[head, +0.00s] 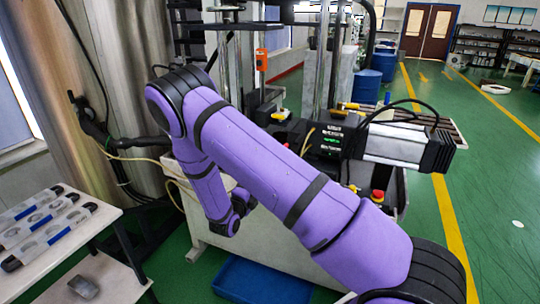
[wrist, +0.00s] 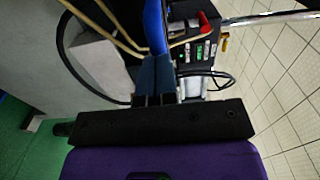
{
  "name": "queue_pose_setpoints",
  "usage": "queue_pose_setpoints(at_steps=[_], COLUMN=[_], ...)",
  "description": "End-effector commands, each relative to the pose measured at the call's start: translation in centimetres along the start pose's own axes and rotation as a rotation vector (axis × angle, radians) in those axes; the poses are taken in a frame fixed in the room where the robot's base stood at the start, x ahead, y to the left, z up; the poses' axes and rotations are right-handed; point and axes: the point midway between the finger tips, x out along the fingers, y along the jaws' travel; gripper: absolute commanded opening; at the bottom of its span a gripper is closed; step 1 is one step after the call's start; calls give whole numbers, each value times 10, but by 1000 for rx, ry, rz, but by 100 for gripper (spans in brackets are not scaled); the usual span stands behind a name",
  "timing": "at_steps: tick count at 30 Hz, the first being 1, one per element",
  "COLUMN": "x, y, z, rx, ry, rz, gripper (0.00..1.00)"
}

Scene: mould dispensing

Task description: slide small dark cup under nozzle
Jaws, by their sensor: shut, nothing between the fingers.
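My gripper (wrist: 155,78) shows in the wrist view, with its two dark fingers close together and nothing visible between them. It points toward the machine. I cannot make out the small dark cup in either view. I cannot pick out the nozzle with certainty. The dispensing machine (head: 330,141) stands behind my arm, with a dark box and a grey cylinder. The wrist view shows thin brass-coloured tubes (wrist: 113,26) beyond the fingers.
A white table (head: 58,243) at left holds several grey pieces with blue parts. A dark grey object (head: 84,288) lies on its lower shelf. A blue tray (head: 262,281) sits on the green floor below my arm. Cables hang around the machine. Open floor lies at right.

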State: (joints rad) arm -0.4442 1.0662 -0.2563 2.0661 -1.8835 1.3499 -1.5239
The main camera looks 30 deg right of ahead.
Motion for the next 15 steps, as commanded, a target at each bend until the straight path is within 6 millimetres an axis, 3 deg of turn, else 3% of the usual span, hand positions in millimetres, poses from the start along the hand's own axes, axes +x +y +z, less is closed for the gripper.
queue_pose_setpoints(at_steps=[15], x=[6], y=[0], z=[0], rx=[0], ry=[1], rz=[-1], gripper=[0])
